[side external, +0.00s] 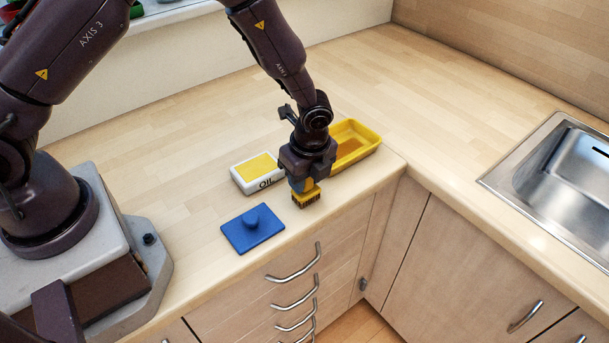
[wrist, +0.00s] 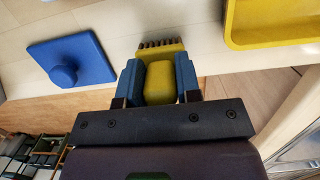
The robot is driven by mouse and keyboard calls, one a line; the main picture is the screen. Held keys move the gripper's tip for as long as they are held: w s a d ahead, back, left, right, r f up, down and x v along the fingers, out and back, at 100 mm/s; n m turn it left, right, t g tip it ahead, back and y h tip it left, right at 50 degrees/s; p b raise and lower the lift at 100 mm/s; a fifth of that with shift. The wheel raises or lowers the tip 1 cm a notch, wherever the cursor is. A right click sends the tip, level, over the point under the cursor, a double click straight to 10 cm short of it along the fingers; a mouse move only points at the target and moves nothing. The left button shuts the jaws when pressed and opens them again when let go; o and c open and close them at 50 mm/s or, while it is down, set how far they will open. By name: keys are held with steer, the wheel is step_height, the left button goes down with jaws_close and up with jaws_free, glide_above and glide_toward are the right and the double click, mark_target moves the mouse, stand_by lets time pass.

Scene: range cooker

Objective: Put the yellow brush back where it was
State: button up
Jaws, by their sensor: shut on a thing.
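The yellow brush (side external: 307,198) has dark bristles that point down. My gripper (side external: 305,184) is shut on its handle, near the front edge of the counter. In the wrist view the yellow brush (wrist: 160,79) sits between the two blue fingers of my gripper (wrist: 159,82), with its bristles at the far end. In the side view I cannot tell whether the bristles touch the counter.
A white box marked OIL with a yellow top (side external: 259,172) stands behind left of my gripper. A yellow tray (side external: 369,143) is behind right. A blue lid-like plate with a knob (side external: 253,229) lies front left. A sink (side external: 566,165) is far right; the counter behind is clear.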

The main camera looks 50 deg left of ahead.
steer(key=shift+f, duration=0.15)
steer(key=o, duration=0.8)
steer(key=shift+o, duration=0.2)
step_height(320, 180, up, 12)
steer(key=d, duration=0.2)
step_height(320, 180, up, 9)
steer(key=n+t, duration=0.1)
steer(key=n, duration=0.3)
glide_above(310, 192)
steer(key=s+a, duration=0.3)
steer(key=s+a+r+n+t+h, duration=0.1)
steer(key=s+a+r+n+t, duration=0.1)
steer(key=s+r+n, duration=0.3)
steer(key=s+a+r+n+t, duration=0.2)
steer(key=s+r+n, duration=0.3)
steer(key=s+n, duration=0.4)
steer(key=s, duration=0.3)
steer(key=shift+a+r+t+h, duration=0.25)
steer(key=shift+a+t+h, duration=0.05)
steer(key=shift+a+h, duration=0.1)
